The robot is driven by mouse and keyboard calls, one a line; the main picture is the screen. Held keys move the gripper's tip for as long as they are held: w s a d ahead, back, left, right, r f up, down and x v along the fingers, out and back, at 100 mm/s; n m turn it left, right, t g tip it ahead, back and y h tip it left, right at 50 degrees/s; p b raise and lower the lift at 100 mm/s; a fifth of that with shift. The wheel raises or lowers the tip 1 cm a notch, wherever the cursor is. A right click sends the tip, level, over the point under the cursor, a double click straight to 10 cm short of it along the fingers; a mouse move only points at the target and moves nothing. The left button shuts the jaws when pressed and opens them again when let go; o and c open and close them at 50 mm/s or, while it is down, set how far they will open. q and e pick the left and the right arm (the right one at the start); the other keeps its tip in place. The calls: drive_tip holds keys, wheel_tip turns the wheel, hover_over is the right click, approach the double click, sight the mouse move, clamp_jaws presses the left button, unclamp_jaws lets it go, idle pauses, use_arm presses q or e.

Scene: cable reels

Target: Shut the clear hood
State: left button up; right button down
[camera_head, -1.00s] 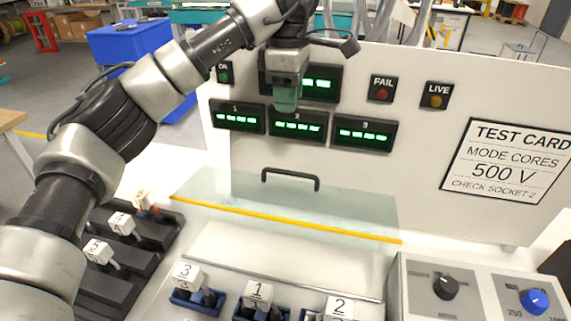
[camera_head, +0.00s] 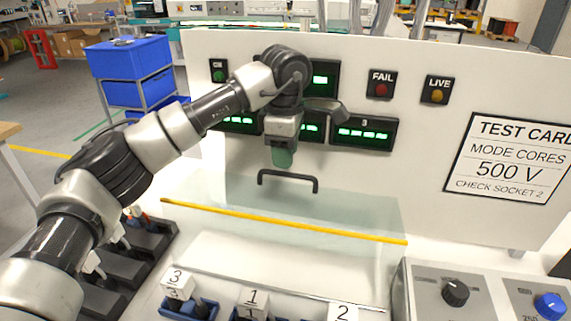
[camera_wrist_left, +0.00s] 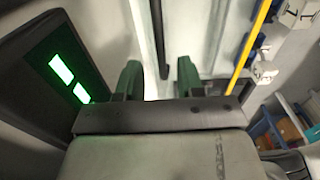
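The clear hood (camera_head: 340,215) is a see-through panel with a yellow front edge, sloping out from the white test panel. Its black bar handle (camera_head: 288,174) stands near the hood's upper part. My left gripper (camera_head: 283,158) points down just above and behind the handle in the head view. In the left wrist view, the green fingers of the left gripper (camera_wrist_left: 158,72) are apart, with the dark handle bar (camera_wrist_left: 157,35) ahead of the gap between them. I cannot tell whether they touch it. My right gripper is not in view.
The white panel (camera_head: 420,140) carries green displays, FAIL and LIVE lamps and a test card. Numbered plugs (camera_head: 250,301) sit in front of the hood. A dial box (camera_head: 480,290) stands at the right and a dark rack (camera_head: 125,265) at the left.

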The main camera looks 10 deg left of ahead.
use_arm(q)
drive_tip(key=shift+f, duration=1.95)
clamp_jaws()
